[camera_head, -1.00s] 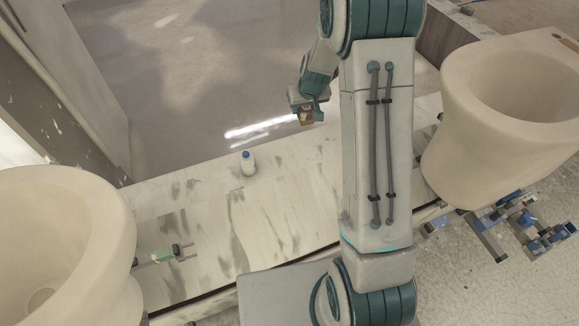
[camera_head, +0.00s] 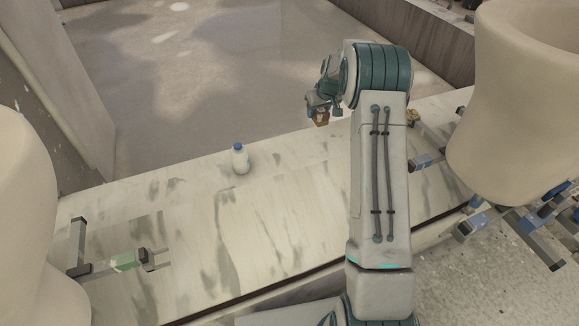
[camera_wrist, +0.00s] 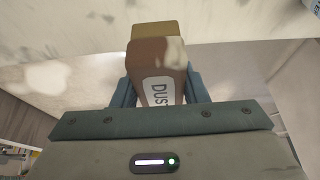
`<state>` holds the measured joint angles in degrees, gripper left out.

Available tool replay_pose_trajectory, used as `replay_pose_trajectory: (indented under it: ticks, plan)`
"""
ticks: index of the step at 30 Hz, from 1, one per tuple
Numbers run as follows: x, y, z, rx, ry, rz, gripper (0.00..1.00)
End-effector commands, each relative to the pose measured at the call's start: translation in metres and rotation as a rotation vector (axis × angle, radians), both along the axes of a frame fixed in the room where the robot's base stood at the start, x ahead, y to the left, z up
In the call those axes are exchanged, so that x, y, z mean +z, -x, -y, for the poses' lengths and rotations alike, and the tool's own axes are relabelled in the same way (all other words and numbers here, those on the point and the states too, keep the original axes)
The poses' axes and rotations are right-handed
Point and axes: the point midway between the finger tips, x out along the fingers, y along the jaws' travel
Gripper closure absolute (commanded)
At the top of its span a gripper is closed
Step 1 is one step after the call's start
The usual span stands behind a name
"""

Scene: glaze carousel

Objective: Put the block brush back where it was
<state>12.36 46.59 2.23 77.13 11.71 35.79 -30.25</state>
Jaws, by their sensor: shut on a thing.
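My gripper (camera_head: 319,103) is shut on the block brush (camera_head: 321,117), a small brown block, beyond the far side of the pale streaked counter (camera_head: 285,215) in the head view. In the wrist view the block brush (camera_wrist: 160,62) stands between the two fingers of my gripper (camera_wrist: 160,90). It has a tan upper end, a reddish-brown body and a white label reading "DUST", partly cut off by my gripper. Its lower part is hidden. I cannot tell from these views whether it touches any surface.
A white bottle with a blue cap (camera_head: 240,159) stands upright near the counter's far edge. A clamp-like fixture with a green part (camera_head: 125,262) is at left. Large beige vessels rise at left (camera_head: 25,215) and right (camera_head: 520,110). A small brown object (camera_head: 413,117) sits beside my arm.

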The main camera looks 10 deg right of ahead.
Motion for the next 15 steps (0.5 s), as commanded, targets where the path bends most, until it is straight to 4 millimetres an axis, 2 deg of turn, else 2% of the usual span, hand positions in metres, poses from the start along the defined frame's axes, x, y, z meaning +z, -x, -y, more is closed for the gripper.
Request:
replay_pose_trajectory:
  ticks: [1, 8, 11, 15]
  plan:
    - [-0.014, -0.003, 0.005, 0.001, 0.0, 0.001, 0.82]
    - [-0.026, -0.009, 0.008, 0.009, 0.002, 0.001, 0.82]
    - [-0.035, -0.005, -0.005, 0.011, 0.002, -0.002, 0.82]
    - [-0.055, 0.003, -0.036, 0.012, 0.002, -0.002, 0.82]
